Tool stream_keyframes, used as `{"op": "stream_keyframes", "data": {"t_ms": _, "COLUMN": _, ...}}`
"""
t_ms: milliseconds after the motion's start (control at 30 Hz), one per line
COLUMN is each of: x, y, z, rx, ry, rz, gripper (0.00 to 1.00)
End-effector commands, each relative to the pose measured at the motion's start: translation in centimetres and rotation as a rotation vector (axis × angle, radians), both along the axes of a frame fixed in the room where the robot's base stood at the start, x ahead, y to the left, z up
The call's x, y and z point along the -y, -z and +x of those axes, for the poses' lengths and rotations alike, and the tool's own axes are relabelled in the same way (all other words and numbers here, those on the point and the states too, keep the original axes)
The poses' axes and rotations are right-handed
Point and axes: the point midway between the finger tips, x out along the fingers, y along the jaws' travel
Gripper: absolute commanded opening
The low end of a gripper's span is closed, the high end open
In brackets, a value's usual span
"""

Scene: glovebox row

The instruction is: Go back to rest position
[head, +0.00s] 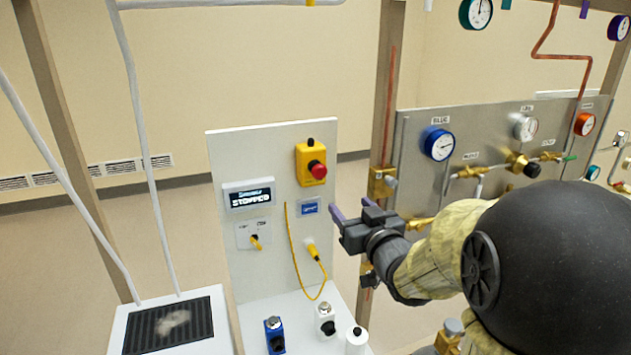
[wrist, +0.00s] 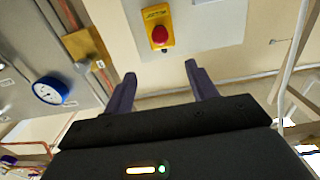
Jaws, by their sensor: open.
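My gripper (head: 352,215) is in front of the right edge of the white control panel (head: 270,270) in the head view. Its two purple fingers stand apart with nothing between them; the wrist view shows the same open gripper (wrist: 160,85). A yellow box with a red emergency button (head: 317,170) is on the panel, up and left of the gripper. The red button also shows in the wrist view (wrist: 160,35), beyond the fingertips and apart from them. A display (head: 249,197) on the panel reads "STOPPED". My arm hides part of the gauge panel at the right.
A grey gauge panel (head: 465,150) with a blue gauge (head: 438,144) stands right of a brown post (head: 385,100). A yellow cable (head: 292,250) hangs on the white panel. Small bottles, one blue (head: 274,335), stand below. A black grate (head: 168,325) lies at lower left.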

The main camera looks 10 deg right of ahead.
Motion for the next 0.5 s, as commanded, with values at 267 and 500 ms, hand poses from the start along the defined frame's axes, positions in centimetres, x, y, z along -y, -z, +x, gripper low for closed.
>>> {"op": "stream_keyframes", "data": {"t_ms": 267, "x": 0.1, "y": 4.4, "z": -0.6, "rx": -0.207, "ry": 0.075, "rz": -0.027, "gripper": 0.57}}
{"op": "stream_keyframes", "data": {"t_ms": 500, "x": -0.2, "y": 12.0, "z": -4.4, "rx": -0.590, "ry": 0.158, "rz": -0.067, "gripper": 0.57}}
